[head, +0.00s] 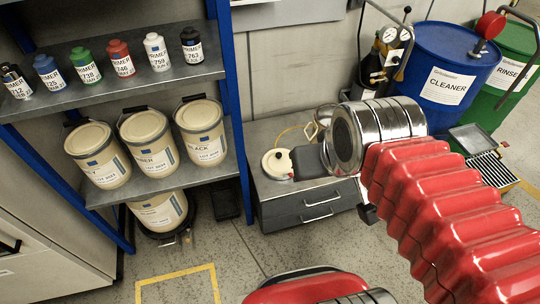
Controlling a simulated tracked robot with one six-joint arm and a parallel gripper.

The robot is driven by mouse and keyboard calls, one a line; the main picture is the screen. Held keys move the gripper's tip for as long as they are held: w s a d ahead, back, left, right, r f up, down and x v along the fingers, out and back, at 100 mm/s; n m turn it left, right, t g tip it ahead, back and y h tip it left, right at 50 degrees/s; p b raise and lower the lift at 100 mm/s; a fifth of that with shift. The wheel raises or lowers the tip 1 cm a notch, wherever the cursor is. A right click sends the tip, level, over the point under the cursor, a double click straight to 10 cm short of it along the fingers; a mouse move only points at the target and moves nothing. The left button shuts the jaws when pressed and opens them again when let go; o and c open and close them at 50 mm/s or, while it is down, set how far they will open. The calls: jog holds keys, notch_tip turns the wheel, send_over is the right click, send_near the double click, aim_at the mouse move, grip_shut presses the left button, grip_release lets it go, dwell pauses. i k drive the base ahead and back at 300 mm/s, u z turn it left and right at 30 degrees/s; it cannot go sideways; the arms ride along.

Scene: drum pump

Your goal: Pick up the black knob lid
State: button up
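A round cream lid (273,169) with a small black knob (286,153) lies on top of a low grey drawer cabinet (290,208). My arm, with red bellows and a chrome wrist, reaches in from the right. A dark block (310,162) just left of the chrome wrist appears to be part of my gripper. It sits close to the lid's right side, and I cannot tell whether it touches. The fingertips are not clearly visible, so I cannot tell their opening. The knob does not look gripped.
A blue cleaner drum (447,82) and a green rinse drum (510,75) stand at the back right. A shelf (160,83) on the left holds small primer bottles and cream buckets (202,135). A yellow-marked floor area (180,290) in front is clear.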

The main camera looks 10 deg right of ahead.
aim_at(276, 163)
jog(key=i, duration=0.95)
jog(key=z, duration=0.2)
